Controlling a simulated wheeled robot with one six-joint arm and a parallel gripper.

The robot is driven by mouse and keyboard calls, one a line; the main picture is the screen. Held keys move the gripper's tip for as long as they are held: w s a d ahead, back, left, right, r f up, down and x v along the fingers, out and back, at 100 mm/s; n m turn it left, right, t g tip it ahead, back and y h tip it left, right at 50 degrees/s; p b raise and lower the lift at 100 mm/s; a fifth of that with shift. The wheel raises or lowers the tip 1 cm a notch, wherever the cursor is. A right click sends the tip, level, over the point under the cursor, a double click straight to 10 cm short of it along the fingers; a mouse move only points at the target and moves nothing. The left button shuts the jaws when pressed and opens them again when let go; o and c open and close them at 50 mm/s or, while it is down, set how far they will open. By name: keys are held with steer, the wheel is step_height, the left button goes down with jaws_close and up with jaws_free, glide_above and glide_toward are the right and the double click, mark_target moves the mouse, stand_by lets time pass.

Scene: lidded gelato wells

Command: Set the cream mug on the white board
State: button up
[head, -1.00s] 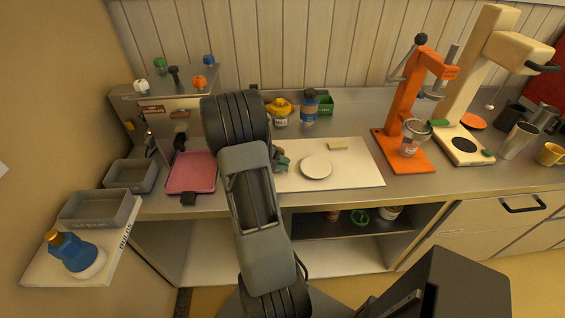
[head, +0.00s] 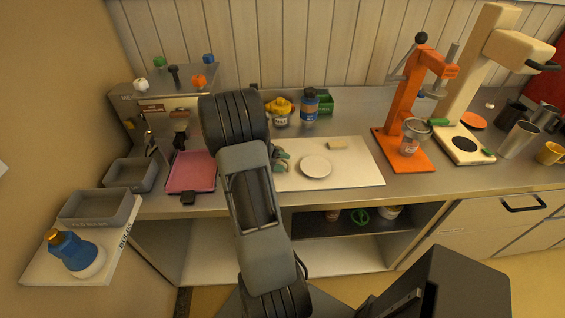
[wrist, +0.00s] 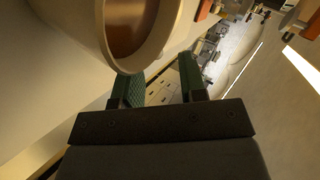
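The cream mug (wrist: 108,32) fills the top of the wrist view, very close, with its brown inside showing past the pale rim. In the head view a bit of the gripper (head: 281,160) shows beside my arm, over the left part of the white board (head: 358,177). The board lies flat on the counter.
A pink tray (head: 192,171) is to the left. Jars (head: 310,105) stand behind. The board's right part is clear.

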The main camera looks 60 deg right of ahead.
steer(key=v, duration=1.1)
steer(key=s+a+r+m+t+y, duration=0.1)
steer(key=a+r+m+t+y, duration=0.1)
steer(key=a+m, duration=0.8)
steer(key=s+a+r+m+t+y, duration=0.1)
steer(key=a+r+m+t+y, duration=0.2)
steer(key=a+m+t, duration=0.3)
steer(key=s+a+r+m+t+y, duration=0.1)
steer(key=a+m+t+y, duration=0.3)
steer(key=a+m, duration=1)
steer(key=shift+s+a+r+m+b, duration=0.2)
steer(key=shift+s+r+m+b, duration=0.15)
steer(key=shift+r+m, duration=0.4)
steer(key=shift+r, duration=0.1)
